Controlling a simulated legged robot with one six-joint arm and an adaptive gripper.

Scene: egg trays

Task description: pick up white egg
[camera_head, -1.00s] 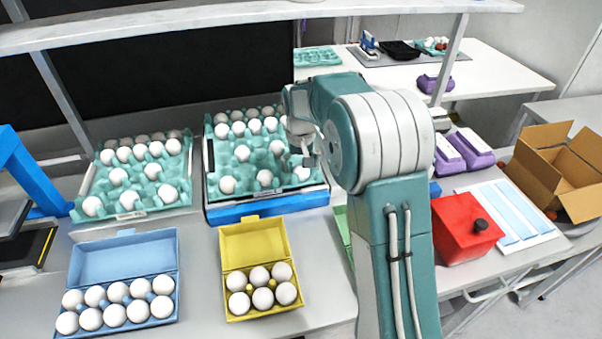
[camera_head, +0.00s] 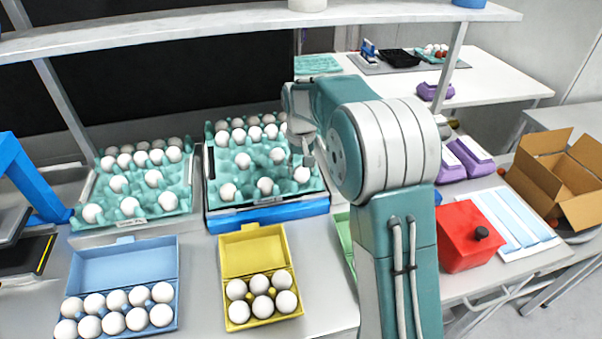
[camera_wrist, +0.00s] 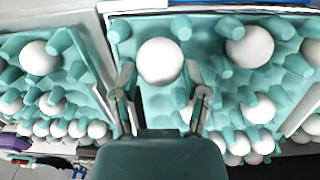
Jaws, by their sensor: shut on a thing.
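A white egg (camera_wrist: 160,62) sits between the two fingers of my gripper (camera_wrist: 158,72) in the wrist view, with a finger on each side of it. In the head view this egg (camera_head: 302,174) is below my gripper (camera_head: 303,154), at the front right of the teal egg tray (camera_head: 216,194). My gripper is shut on it. Whether the egg is clear of its cup cannot be told.
A second teal tray (camera_head: 84,190) with eggs stands to the left. An open blue carton (camera_head: 122,264) and a yellow carton (camera_head: 252,252), both holding eggs, lie in front. A red box (camera_head: 466,236) stands at right. A shelf (camera_head: 200,23) spans above.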

